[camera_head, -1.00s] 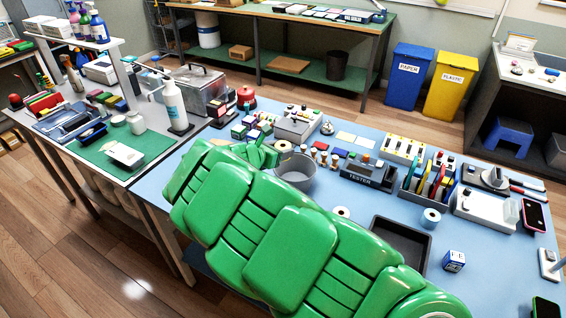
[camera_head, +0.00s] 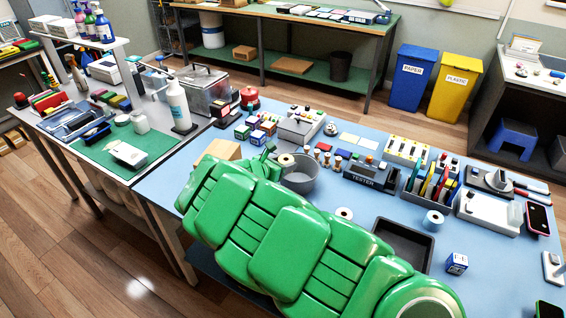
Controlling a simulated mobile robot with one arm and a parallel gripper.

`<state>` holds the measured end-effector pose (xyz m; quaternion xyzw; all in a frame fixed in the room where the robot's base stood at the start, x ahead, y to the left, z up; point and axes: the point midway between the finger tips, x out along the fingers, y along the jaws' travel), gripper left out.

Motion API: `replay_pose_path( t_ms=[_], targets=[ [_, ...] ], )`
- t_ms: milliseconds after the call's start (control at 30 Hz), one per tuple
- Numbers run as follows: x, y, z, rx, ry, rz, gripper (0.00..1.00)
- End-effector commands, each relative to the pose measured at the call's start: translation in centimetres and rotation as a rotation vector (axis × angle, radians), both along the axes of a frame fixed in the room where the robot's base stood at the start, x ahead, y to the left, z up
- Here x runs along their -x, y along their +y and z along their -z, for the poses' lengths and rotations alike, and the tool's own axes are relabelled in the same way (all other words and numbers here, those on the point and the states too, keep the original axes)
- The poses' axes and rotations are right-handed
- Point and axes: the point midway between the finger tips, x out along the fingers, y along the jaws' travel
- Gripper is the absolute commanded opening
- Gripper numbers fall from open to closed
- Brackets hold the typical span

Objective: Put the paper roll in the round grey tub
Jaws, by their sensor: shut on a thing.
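The round grey tub (camera_head: 304,182) stands on the blue bench, partly hidden by my green arm. My gripper (camera_head: 276,163) is at the tub's back left rim, small and partly hidden by the arm's own links. It is shut on a cream paper roll (camera_head: 286,160), whose round end with a dark centre shows. The roll overlaps the tub's back left rim in the picture; I cannot tell whether it is above the opening or touching the rim.
A white roll (camera_head: 344,213) and a blue-sided roll (camera_head: 432,220) stand to the right, by a black tray (camera_head: 404,243). Small bottles (camera_head: 327,157) and a tester (camera_head: 372,175) are right of the tub. A cardboard box (camera_head: 219,150) is left of my gripper.

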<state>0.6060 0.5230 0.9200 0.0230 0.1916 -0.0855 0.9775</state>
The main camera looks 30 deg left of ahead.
Motion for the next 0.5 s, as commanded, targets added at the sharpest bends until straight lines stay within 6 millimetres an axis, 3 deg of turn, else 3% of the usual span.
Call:
replay_pose_path(
  t_ms=[367, 400, 500],
  targets=[
    [0.02, 0.01, 0.68, 0.001, 0.0, 0.0, 0.17],
    [0.02, 0.0, 0.67, 0.0, 0.0, 0.0, 0.56],
    [0.02, 0.0, 0.67, 0.0, 0.0, 0.0, 0.72]
  ],
)
